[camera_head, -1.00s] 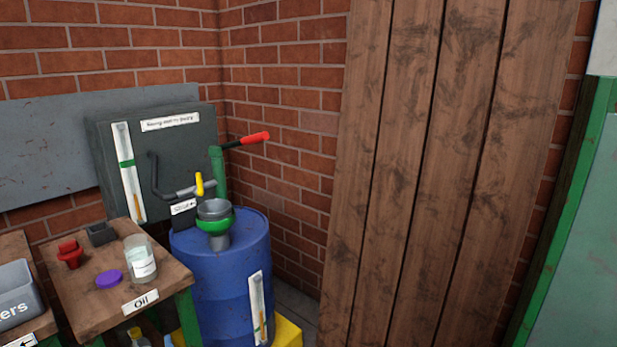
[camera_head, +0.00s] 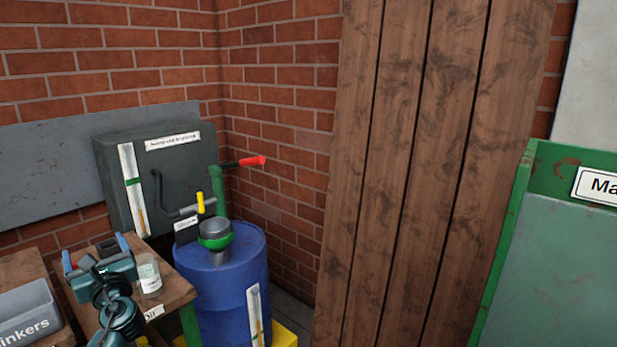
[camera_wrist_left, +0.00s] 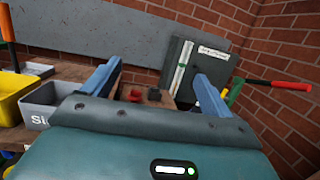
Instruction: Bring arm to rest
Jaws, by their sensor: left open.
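My left gripper (camera_head: 95,252) is in the lower left of the head view, in front of and above the wooden oil table (camera_head: 172,287). Its two blue fingers are spread apart with nothing between them. In the left wrist view the open fingers (camera_wrist_left: 156,88) point toward the dark grey box (camera_wrist_left: 182,68) on the wall side. A glass jar (camera_head: 149,278) with a white label stands just right of the gripper on the table. The arm hides much of the tabletop. My right gripper is in neither view.
A blue barrel (camera_head: 222,285) with a green-rimmed funnel (camera_head: 214,232) stands right of the table. A red-handled lever (camera_head: 250,161) sticks out above it. A grey bin (camera_head: 28,312) is at lower left. Wooden planks (camera_head: 420,170) and a green-framed panel (camera_head: 560,260) stand at right.

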